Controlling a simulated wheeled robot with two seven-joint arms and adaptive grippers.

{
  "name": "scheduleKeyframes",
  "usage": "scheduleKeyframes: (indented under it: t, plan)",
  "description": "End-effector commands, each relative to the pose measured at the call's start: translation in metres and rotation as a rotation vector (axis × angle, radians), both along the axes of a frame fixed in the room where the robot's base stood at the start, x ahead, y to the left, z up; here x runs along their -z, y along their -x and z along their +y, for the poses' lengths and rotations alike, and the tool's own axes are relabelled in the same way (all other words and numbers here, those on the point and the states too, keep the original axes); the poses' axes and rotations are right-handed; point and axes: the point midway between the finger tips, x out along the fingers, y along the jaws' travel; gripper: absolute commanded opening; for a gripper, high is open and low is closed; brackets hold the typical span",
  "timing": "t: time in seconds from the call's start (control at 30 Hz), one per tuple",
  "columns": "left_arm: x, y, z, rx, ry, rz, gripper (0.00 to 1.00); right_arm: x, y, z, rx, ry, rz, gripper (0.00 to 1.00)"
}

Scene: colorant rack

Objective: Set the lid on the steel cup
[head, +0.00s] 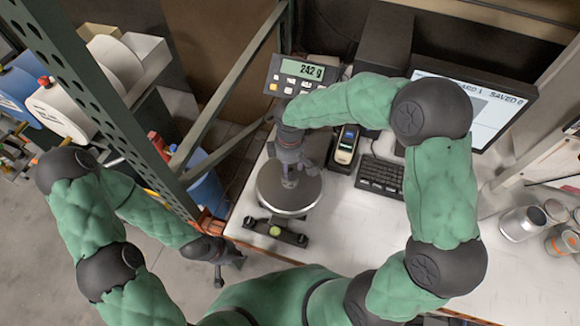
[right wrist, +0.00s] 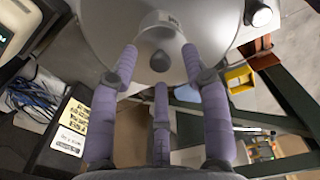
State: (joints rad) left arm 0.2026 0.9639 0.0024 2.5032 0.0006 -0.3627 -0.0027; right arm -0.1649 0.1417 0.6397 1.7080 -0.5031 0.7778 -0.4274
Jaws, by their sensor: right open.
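My right gripper (head: 290,178) is over the round scale pan (head: 289,205) and points down. It is open, and its wrapped fingers (right wrist: 160,95) stand apart in the right wrist view. Between them, on the silver pan (right wrist: 110,25), is a small pale round piece with a dark knob (right wrist: 160,61); it may be the lid, but I cannot tell for sure. A steel cup (head: 520,223) stands at the right side of the bench. My left gripper (head: 228,271) hangs low past the bench's left edge, fingers apart and empty.
The scale display (head: 303,70) reads 24.2 g. A handheld device (head: 346,145), a keyboard (head: 380,176) and a monitor (head: 490,105) stand behind. More cans (head: 562,242) stand near the cup. A green rack post (head: 95,105) rises at left.

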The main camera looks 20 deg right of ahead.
Motion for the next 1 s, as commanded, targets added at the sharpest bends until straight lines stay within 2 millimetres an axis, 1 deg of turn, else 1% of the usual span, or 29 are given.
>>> scheduleKeyframes:
  t: [0.03,0.3,0.4,0.5,0.6,0.7,1.0]
  plan:
    - [0.000,0.000,0.000,0.000,0.000,0.000,0.00,-0.009,-0.001,0.000,0.000,-0.001,-0.006,0.47]
    - [0.000,0.000,0.000,0.000,0.000,0.000,0.00,-0.062,-0.001,0.000,0.000,-0.002,-0.005,0.47]
    - [0.000,0.000,0.000,0.000,0.000,0.000,0.00,-0.079,-0.001,0.000,0.000,-0.002,-0.004,0.47]
    - [0.000,0.000,0.000,0.000,0.000,0.000,0.00,-0.092,-0.001,0.000,0.000,-0.001,-0.002,0.47]
    - [0.000,0.000,0.000,0.000,0.000,0.000,0.00,-0.102,-0.001,0.000,0.001,-0.001,-0.002,0.47]
    - [0.000,0.000,0.000,0.000,0.000,0.000,0.00,-0.106,0.000,0.000,0.001,-0.001,0.000,0.47]
    - [0.000,0.000,0.000,0.000,0.000,0.000,0.00,-0.107,0.000,0.000,0.000,-0.001,0.000,0.47]
